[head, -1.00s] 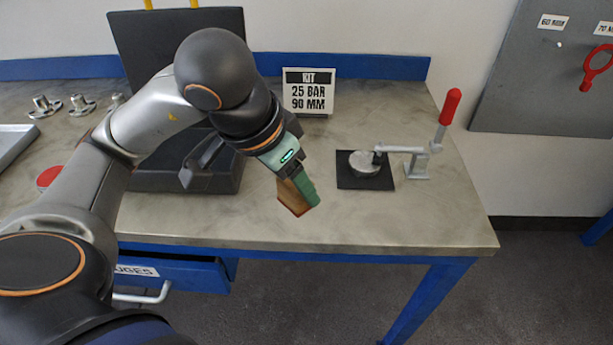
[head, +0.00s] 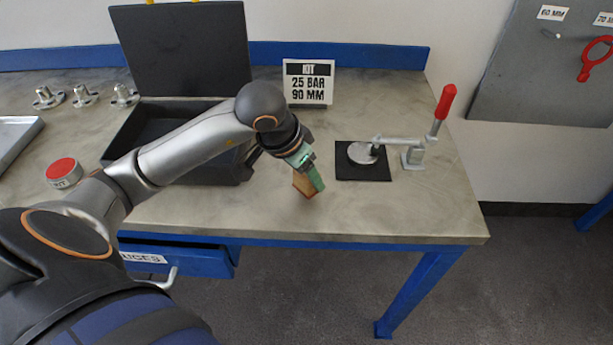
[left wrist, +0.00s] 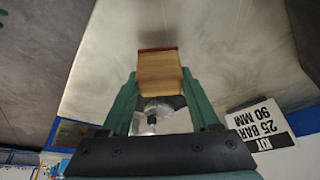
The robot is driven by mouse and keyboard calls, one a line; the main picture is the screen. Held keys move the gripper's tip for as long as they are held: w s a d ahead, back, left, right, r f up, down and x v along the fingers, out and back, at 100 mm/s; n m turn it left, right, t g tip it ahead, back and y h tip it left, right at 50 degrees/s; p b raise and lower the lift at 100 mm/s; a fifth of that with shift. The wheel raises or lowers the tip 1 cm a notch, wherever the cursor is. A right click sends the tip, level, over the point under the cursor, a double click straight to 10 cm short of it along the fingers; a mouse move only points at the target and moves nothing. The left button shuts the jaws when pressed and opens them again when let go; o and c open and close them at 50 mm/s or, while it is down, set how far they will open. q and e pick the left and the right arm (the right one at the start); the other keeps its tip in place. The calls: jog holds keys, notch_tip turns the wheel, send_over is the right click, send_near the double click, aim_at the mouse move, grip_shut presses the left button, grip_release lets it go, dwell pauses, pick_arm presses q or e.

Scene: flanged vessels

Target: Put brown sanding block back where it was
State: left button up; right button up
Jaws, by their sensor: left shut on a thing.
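The brown sanding block (head: 304,185) is held by my left gripper (head: 312,180), whose green fingers are shut on it. The block is near the front of the workbench, left of the black mat; I cannot tell whether it touches the top. In the left wrist view the block (left wrist: 159,72) is light brown with a dark red end and sits between the two green fingers (left wrist: 160,95). The fingers hide part of the block in the head view. My right gripper is not in view.
A toggle clamp (head: 413,155) with a red handle presses a metal disc on a black mat (head: 363,174). An open black case (head: 120,150), a sign (head: 308,82), a red button (head: 62,172) and several flanged fittings (head: 84,96) stand on the workbench (head: 400,215). A drawer (head: 190,262) is partly open.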

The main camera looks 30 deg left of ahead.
pick_arm(q)
jog(key=shift+f, duration=0.75)
jog(key=shift+f+b, duration=0.3)
jog(key=o, duration=1.3)
jog(key=shift+r, duration=0.1)
